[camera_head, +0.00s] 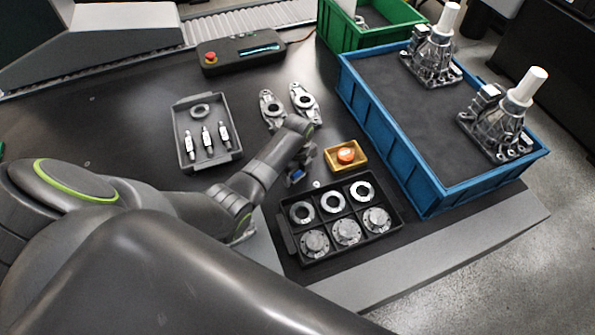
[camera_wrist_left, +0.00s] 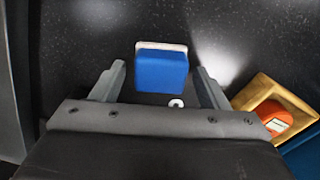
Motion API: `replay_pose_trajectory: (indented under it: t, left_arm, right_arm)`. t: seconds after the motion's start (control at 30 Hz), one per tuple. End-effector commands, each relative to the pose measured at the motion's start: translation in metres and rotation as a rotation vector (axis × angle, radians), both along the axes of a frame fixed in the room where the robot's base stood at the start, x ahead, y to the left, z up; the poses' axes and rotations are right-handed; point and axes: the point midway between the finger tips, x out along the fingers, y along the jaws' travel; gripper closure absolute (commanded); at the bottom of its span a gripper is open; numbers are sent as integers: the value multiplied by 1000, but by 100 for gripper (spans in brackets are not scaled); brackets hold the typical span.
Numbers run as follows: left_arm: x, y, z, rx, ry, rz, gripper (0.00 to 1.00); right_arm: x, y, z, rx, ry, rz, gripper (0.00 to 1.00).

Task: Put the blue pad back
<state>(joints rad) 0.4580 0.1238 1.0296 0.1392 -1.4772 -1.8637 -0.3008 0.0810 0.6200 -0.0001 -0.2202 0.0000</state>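The blue pad (camera_wrist_left: 161,72), a small block with a pale edge on its far side, shows between the fingertips of my left gripper (camera_wrist_left: 160,66) in the left wrist view. Dark gaps show on both sides of it, so the fingers are open and not closed on it. In the head view my left gripper (camera_head: 301,166) points down over the dark table, and a bit of the blue pad (camera_head: 297,174) shows beside it. Whether the pad rests on the table is hard to tell. My right gripper is not in view.
A yellow tray (camera_head: 361,163) with an orange item (camera_head: 346,155) stands just right of the gripper. A black compartment tray (camera_head: 284,240) with rings and flanges lies in front. A blue crate (camera_head: 432,199) stands right, a grey tray (camera_head: 184,153) left, and two metal brackets (camera_head: 304,103) behind.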

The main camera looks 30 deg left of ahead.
Motion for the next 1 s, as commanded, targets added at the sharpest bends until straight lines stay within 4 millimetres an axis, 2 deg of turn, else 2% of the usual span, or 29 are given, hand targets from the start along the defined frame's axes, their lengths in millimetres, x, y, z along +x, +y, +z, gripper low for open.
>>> replay_pose_trajectory:
  t: [0.2, 0.37, 0.47, 0.8, 1.0]
  left_arm:
    - [0, 0, 1, 0, 0, 0, 32]
    - [1, 0, 11, 0, -2, 0, 32]
    - [1, 0, 25, 0, -4, 0, 32]
    - [1, 0, 89, 1, -4, 0, 32]
    - [1, 1, 115, 0, -2, 1, 32]
  right_arm:
    - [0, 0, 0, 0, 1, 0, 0]
    - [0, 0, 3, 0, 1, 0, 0]
    - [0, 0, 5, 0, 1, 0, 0]
    - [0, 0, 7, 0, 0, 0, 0]
    - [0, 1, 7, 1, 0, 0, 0]
